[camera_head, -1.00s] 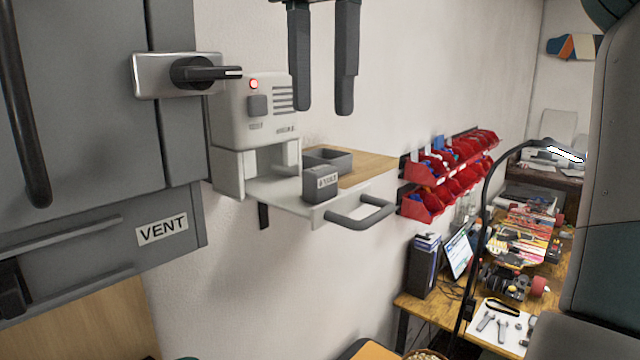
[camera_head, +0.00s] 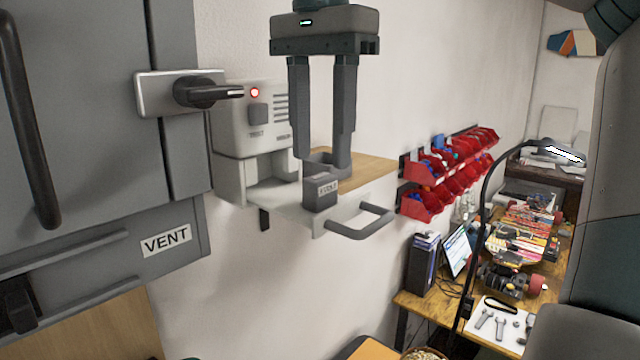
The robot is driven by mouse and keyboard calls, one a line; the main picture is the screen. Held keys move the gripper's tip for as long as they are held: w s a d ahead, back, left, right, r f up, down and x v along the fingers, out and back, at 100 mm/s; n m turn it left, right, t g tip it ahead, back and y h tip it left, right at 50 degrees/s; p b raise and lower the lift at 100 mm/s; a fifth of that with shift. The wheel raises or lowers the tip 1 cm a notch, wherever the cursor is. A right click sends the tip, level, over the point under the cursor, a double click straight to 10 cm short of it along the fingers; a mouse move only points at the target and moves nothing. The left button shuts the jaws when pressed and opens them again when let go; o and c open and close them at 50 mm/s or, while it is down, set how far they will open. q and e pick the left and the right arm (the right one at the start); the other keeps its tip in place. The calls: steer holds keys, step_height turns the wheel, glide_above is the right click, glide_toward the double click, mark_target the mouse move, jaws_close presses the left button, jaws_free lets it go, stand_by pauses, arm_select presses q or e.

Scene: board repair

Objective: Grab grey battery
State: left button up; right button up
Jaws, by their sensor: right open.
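The grey battery (camera_head: 320,191) is a small dark grey block with a light label on its front. It sits upright on the light grey tray (camera_head: 290,210) that sticks out below the white charger unit (camera_head: 252,122). My right gripper (camera_head: 322,170) points straight down with its two dark fingers apart. Its fingertips are just above or behind the battery, close to the grey open holder, which they partly hide. I cannot tell whether a finger touches the battery. My left gripper is not in view.
The grey cabinet with a black lever (camera_head: 208,93) stands at the left. Red bins (camera_head: 450,175) hang on the wall to the right, above a cluttered workbench (camera_head: 415,305).

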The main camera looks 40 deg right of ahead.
mark_target(320, 176)
steer(key=shift+w+f+p, duration=0.1)
steer(key=shift+f+p, duration=0.5)
steer(key=shift+f, duration=1.1)
jaws_close()
